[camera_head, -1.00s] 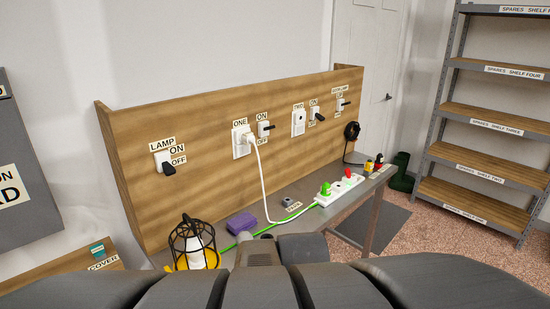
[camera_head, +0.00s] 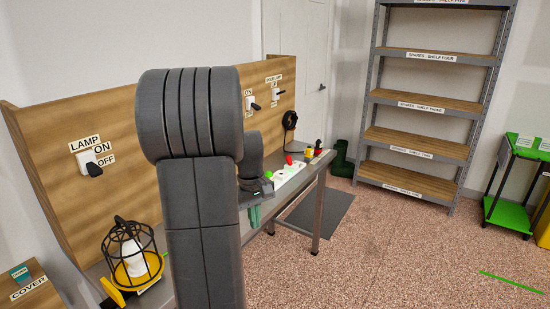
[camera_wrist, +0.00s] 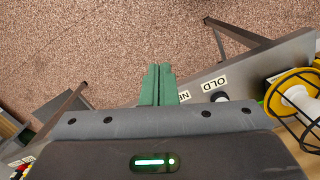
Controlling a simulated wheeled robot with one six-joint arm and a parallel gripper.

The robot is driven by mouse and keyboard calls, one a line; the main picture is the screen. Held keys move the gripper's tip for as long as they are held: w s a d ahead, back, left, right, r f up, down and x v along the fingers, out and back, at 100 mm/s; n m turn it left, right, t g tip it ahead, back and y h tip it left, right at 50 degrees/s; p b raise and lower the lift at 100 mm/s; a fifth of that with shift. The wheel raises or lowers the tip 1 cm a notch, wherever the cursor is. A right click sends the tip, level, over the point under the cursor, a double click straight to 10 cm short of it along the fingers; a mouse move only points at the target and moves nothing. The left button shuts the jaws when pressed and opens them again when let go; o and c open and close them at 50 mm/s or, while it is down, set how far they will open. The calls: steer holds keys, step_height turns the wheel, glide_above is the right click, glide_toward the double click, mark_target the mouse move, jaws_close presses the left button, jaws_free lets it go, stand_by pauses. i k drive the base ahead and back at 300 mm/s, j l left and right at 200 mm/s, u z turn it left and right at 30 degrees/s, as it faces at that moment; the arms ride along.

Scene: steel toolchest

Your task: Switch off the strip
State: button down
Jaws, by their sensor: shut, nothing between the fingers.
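The white power strip (camera_head: 292,174) lies on the steel bench in the head view, partly hidden by my arm. A red piece (camera_head: 289,160) and a green piece (camera_head: 268,174) stand on it; its switch is too small to make out. My gripper (camera_head: 255,224) shows beside my arm, with its green fingers pointing down near the front edge of the bench, left of and nearer than the strip. In the wrist view my gripper (camera_wrist: 158,70) is shut and empty, over floor beside the bench edge. I cannot make out the strip clearly there.
A caged lamp (camera_head: 129,255) stands at the bench's left end. Wall switches, including the lamp switch (camera_head: 90,165), line the wooden board. Small yellow and red items (camera_head: 312,150) sit beyond the strip. Shelves (camera_head: 430,105) stand behind.

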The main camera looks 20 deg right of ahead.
mark_target(289, 160)
steer(key=i+l+u, duration=0.1)
steer(key=i+l, duration=0.35)
steer(key=l, duration=0.15)
steer(key=i+l+u, duration=0.25)
steer(key=i+l, duration=0.15)
steer(key=l, duration=0.25)
steer(key=i+l+u, duration=0.1)
steer(key=i+l, duration=0.25)
steer(key=l, duration=0.35)
steer(key=i+l+u, duration=0.15)
steer(key=l, duration=0.2)
steer(key=i+l+u, duration=0.1)
steer(key=l, duration=0.25)
steer(key=i, duration=0.1)
